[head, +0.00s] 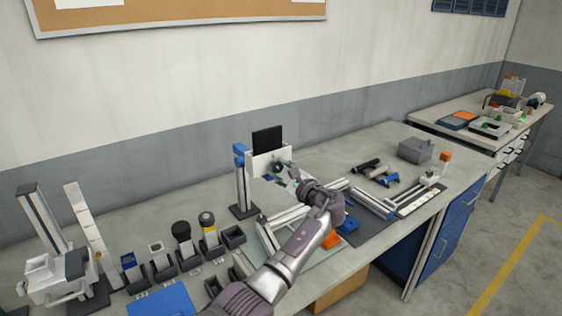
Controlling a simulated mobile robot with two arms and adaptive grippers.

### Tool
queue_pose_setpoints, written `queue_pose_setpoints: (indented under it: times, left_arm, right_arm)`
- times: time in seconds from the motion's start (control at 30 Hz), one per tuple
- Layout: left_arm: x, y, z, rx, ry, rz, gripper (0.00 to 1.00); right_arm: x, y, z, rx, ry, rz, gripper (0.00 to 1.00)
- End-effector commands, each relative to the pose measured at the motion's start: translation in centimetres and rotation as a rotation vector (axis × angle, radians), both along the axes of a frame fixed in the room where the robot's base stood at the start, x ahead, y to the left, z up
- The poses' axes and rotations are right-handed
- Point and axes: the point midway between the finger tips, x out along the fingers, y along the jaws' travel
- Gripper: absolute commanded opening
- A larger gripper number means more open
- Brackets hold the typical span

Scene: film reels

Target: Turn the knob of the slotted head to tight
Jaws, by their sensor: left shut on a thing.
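A white head (256,164) with an upright black panel (267,139) is on a grey post (243,190) with a blue clamp, standing on a dark base. A small dark knob (277,167) is on the front of the head. My left arm reaches in from the bottom, and my left gripper (284,177) is at the front of the head, its fingers shut at the knob. The fingers partly hide the knob, and its setting cannot be read. The slot cannot be made out. My right gripper is not in view.
Dark holders with capped parts (208,230) and a blue mat (163,302) are at the left front. A white-and-grey device (55,275) stands at far left. Rails (375,200), black and blue tools and a grey box (415,150) lie to the right.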

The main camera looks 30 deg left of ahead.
Motion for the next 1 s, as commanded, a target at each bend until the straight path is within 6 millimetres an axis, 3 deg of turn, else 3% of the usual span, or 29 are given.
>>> queue_pose_setpoints:
  times: [0.1, 0.5, 1.0]
  left_arm:
    - [-0.1, 0.1, 0.5, 0.045, 0.105, 0.002, 0.01]
    - [-0.1, 0.1, 0.3, 0.175, 0.420, 0.003, 0.01]
    - [-0.1, 0.1, 0.0, 0.250, 0.600, 0.001, 0.01]
  right_arm:
    - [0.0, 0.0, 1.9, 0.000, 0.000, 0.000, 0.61]
    - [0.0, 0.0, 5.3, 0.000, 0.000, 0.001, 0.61]
    - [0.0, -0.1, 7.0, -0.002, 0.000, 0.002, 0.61]
